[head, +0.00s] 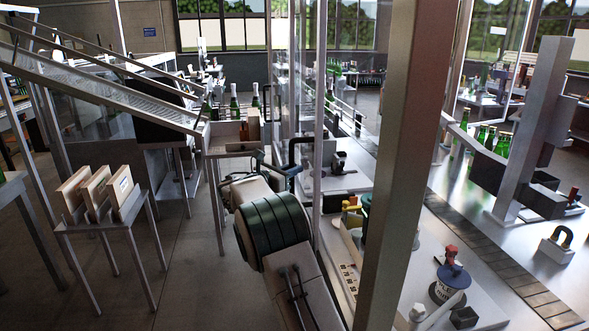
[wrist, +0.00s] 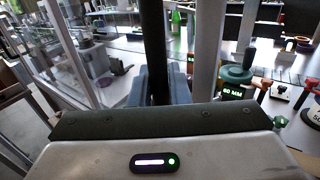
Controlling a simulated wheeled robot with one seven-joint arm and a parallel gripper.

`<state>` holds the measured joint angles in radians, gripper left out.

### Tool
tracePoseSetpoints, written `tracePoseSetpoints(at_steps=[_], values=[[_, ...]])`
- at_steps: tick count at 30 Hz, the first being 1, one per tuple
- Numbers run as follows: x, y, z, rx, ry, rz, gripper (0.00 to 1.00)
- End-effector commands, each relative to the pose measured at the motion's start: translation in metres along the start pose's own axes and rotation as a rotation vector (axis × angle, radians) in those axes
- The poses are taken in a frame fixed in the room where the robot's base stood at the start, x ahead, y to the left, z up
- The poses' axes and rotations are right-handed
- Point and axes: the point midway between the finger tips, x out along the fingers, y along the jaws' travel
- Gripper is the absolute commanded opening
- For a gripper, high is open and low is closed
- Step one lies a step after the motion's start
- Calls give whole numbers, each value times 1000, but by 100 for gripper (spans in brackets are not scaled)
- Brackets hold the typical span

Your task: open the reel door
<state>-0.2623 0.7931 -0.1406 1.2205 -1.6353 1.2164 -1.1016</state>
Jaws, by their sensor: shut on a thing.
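My gripper (wrist: 158,88) is shut on a black upright bar handle (wrist: 155,35) in the wrist view, with its blue-grey fingers on both sides of the bar. In the head view the black handle (head: 291,150) stands beside a thin metal upright (head: 319,110) of the clear-panelled reel door. My gripper (head: 284,170) is at this handle, partly hidden behind my arm. I cannot tell how far the door stands open. A metal post (wrist: 207,50) rises just right of the handle in the wrist view.
A thick metal pillar (head: 397,160) blocks part of the head view. Right of it are a conveyor (head: 500,265) and a white drum with a dark blue top (head: 450,285). A small table (head: 105,222) with upright boards stands at left. Floor between it and my arm is clear.

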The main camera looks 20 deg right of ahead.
Motion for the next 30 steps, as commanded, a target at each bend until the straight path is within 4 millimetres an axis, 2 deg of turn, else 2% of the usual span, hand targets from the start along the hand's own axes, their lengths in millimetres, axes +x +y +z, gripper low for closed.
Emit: tracePoseSetpoints(at_steps=[1,6,15,30], values=[[3,8,5,1,-2,4,0],[16,25,4,2,-1,3,0],[32,48,3,3,-1,3,0],[38,58,1,4,1,3,0]])
